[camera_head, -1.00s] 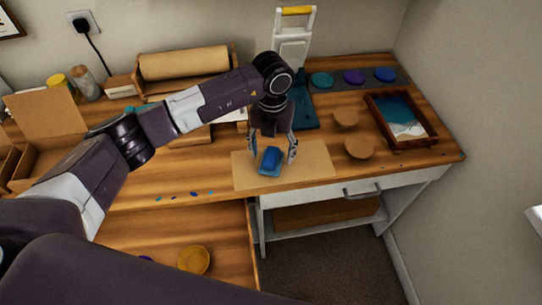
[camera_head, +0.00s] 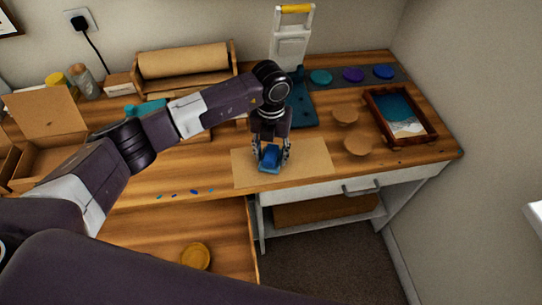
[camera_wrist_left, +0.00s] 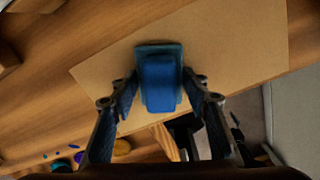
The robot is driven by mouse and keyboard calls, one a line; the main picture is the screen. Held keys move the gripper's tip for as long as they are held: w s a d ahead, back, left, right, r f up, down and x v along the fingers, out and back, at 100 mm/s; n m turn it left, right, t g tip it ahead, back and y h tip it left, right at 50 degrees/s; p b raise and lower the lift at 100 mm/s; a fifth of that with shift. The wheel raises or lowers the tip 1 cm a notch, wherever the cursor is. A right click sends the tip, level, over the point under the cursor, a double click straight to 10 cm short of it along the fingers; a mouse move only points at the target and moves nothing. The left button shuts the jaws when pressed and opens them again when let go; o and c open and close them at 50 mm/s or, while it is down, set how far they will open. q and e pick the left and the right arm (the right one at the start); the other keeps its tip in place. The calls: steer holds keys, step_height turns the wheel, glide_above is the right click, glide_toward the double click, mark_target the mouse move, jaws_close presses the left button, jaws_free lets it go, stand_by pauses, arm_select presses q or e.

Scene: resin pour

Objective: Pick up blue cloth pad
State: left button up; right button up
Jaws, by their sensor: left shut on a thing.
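The blue cloth pad (camera_head: 271,157) is on the brown paper sheet (camera_head: 308,158) near the bench's front edge. My left gripper (camera_head: 271,155) points down over it, with a finger on each side. In the left wrist view the pad (camera_wrist_left: 160,85) lies between the fingertips of my left gripper (camera_wrist_left: 160,88), which is shut on it. It shows a raised darker blue block on a flatter blue-teal base. I cannot tell whether the pad is clear of the paper. My right gripper is not in view.
A framed blue and white tray (camera_head: 401,119) stands at the right with two round cork discs (camera_head: 358,145) beside it. Coloured cups (camera_head: 353,75) line the back. Small blue drops (camera_head: 185,193) and a yellow dish (camera_head: 195,257) are at the front left.

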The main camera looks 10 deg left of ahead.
mark_target(271, 152)
arm_select(q)
steer(key=shift+r, duration=0.1)
step_height(271, 152, up, 20)
steer(key=b, duration=0.3)
steer(key=s+a+m, duration=0.2)
steer(key=s+m, duration=0.2)
steer(key=m, duration=0.8)
steer(key=s+a+f+m, duration=0.1)
steer(key=s+a+m, duration=0.2)
steer(key=m, duration=0.9)
steer(key=s+a+f+m, duration=0.1)
steer(key=s+m, duration=0.5)
steer(key=m, duration=0.6)
steer(key=shift+a, duration=0.9)
steer(key=shift+w+f, duration=0.1)
